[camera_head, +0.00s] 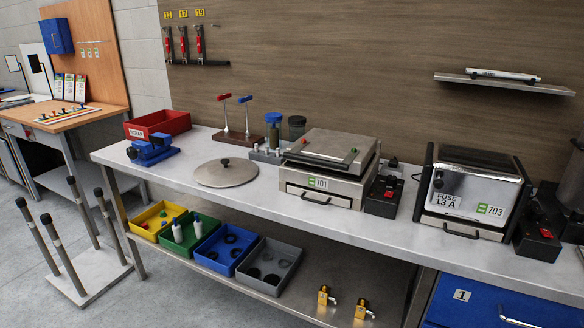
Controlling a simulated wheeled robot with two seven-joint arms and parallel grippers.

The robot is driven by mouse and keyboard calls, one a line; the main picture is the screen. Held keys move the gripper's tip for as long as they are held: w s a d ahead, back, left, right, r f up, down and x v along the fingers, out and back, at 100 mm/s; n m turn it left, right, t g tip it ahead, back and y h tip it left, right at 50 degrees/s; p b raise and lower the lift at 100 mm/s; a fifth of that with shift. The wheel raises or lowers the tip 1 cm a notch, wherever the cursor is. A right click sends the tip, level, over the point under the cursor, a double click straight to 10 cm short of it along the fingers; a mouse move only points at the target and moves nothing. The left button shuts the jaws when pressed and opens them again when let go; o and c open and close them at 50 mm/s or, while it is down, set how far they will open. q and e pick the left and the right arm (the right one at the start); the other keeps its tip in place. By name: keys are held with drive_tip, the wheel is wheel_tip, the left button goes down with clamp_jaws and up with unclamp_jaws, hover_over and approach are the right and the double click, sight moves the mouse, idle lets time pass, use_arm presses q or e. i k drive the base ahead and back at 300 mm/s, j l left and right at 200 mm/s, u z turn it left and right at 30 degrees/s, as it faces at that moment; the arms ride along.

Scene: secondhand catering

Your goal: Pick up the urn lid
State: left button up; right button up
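A round flat steel lid (222,176) with a small black knob on top lies on the grey worktop (262,205), left of the middle of the view. I take it to be the urn lid. It lies flat, near the worktop's front edge, with nothing on it. Neither of my grippers is in view.
A blue vise-like tool (151,150) and a red bin (157,124) stand left of the lid. A steel appliance marked 701 (325,184) stands to its right. Jars and a holder with red and blue handles (237,136) stand behind. Coloured trays (227,247) sit below.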

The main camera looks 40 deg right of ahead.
sight(229, 172)
drive_tip(key=z, duration=1.25)
drive_tip(key=i+j+z, duration=0.25)
drive_tip(key=j+z, duration=0.55)
drive_tip(key=i+j, duration=0.05)
drive_tip(key=j, duration=0.05)
